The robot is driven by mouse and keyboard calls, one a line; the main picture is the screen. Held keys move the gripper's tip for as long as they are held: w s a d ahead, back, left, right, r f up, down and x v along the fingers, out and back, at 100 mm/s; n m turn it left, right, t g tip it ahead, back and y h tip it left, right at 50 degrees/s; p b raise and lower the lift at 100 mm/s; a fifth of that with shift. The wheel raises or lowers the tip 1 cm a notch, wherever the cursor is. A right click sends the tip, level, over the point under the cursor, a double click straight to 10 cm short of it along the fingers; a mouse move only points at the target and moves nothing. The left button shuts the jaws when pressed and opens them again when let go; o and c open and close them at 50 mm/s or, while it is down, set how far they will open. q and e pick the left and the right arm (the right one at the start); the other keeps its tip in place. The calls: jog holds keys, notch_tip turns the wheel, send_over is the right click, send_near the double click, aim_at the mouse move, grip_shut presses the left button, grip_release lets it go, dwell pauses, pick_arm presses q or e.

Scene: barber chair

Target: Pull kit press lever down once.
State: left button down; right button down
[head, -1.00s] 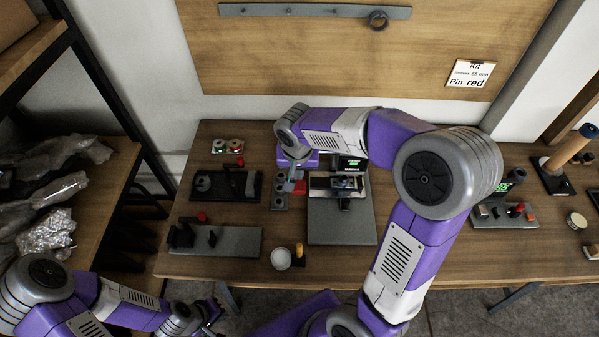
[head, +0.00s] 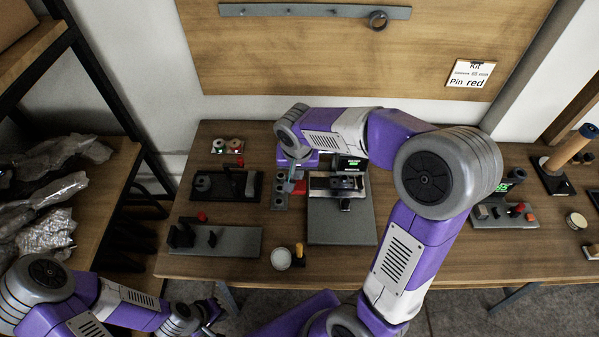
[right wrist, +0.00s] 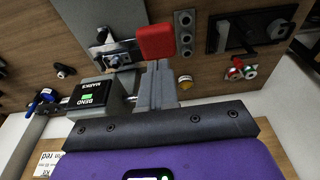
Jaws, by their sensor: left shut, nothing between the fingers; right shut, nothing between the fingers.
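The press-like station at the middle of the table has a grey base plate (head: 341,222) and a dark head with a small green-lit display (head: 350,162). A red block (head: 300,187), seemingly its lever's grip, sits at its left side. The red block also shows large in the right wrist view (right wrist: 156,42). My right gripper (head: 290,186) is shut and empty; its fingertips (right wrist: 158,64) are right by the red block, and I cannot tell whether they touch. My left gripper (head: 211,312) is low at the front left, off the table, small and shut.
A fixture with a red knob (head: 202,217) stands on a grey plate (head: 240,241) at the left. Another station with a red knob (head: 520,207) is to the right. A grey block with holes (head: 279,195) lies beside the press.

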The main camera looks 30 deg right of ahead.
aim_at(298, 187)
jog(key=shift+f, duration=0.15)
dwell(0.4)
jog(key=shift+s+a+f+b, duration=0.15)
jog(key=shift+s+f+b, duration=0.1)
jog(key=shift+f+b, duration=0.7)
jog(key=f+b, duration=0.5)
jog(key=shift+s+a, duration=0.2)
jog(key=shift+s, duration=0.1)
jog(key=shift+r, duration=0.2)
jog(key=r+p, duration=0.4)
jog(key=r, duration=0.1)
jog(key=shift+w+d+r+p, duration=0.25)
jog(key=shift+w+d+p, duration=0.05)
jog(key=shift+w+p, duration=0.1)
jog(key=shift+w, duration=0.1)
